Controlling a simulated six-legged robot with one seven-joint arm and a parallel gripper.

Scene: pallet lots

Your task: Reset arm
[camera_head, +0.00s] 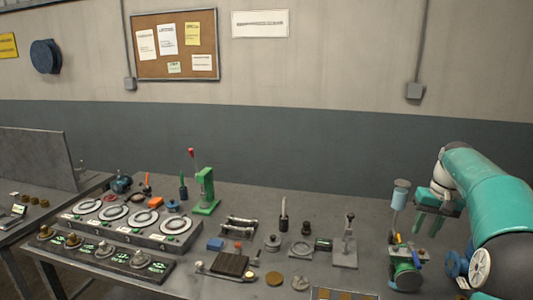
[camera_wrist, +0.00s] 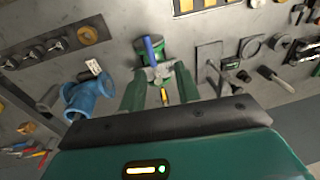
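My gripper (camera_head: 428,225) hangs from the teal arm at the right of the head view, with its green fingers pointing down over the workbench (camera_head: 330,205). In the wrist view my gripper (camera_wrist: 158,85) shows two green fingers spread apart. A green device with a blue handle (camera_wrist: 150,48) is seen beyond and between the fingertips. It appears to be the green and blue device (camera_head: 405,272) below my gripper in the head view. I see nothing clamped between the fingers. Part of the bench is hidden behind the arm.
A blue valve (camera_wrist: 88,98) lies left of the fingers in the wrist view. A grey stand with a lever (camera_head: 346,245) is left of my gripper. A green press (camera_head: 206,190) and a panel with several rings (camera_head: 130,225) stand farther left. The wall is behind.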

